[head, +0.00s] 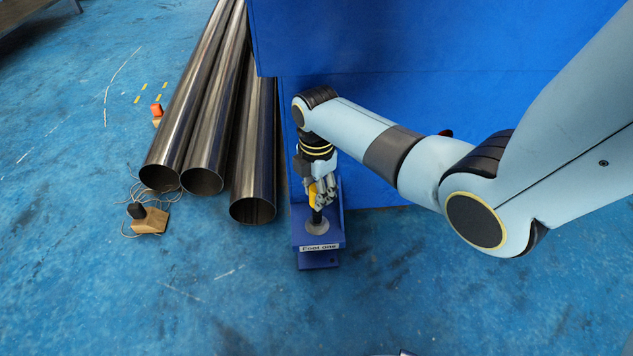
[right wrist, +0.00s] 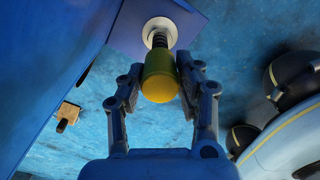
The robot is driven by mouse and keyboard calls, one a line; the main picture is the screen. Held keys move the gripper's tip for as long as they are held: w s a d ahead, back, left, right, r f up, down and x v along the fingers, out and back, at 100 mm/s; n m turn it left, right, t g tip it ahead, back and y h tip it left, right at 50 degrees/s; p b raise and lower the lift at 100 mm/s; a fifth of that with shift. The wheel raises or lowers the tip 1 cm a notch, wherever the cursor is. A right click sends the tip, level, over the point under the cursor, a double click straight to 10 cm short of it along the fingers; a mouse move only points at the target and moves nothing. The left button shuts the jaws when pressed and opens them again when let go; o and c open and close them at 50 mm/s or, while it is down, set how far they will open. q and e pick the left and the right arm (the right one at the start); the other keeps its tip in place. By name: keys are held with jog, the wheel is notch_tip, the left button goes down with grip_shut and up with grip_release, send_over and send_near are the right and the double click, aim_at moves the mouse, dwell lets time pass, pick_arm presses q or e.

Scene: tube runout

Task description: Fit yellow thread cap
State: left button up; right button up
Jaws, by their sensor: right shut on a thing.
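The yellow thread cap (right wrist: 160,80) is between the fingertips of my right gripper (right wrist: 160,84), which is shut on it. In the head view the cap (head: 312,196) shows partly behind the fingers of my right gripper (head: 322,192). The dark threaded stud (right wrist: 159,40) rises from a pale round collar (right wrist: 160,27) on the blue foot (head: 304,240), labelled "Foot one". The cap is in line with the stud at its free end. I cannot tell how far the thread is inside it. My left gripper is not in view.
A large blue cabinet (head: 420,110) stands right behind the foot. Several steel tubes (head: 255,160) lie to the left. A wooden block with a black knob (head: 150,222) and tangled cord, and an orange-topped block (head: 156,110), are on the floor.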

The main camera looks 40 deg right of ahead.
jog(key=shift+f+b, duration=0.8)
jog(key=shift+f, duration=0.85)
jog(key=o, duration=1.2)
jog(key=shift+r, duration=0.15)
notch_tip(320, 180, up, 12)
jog(key=shift+f, duration=0.1)
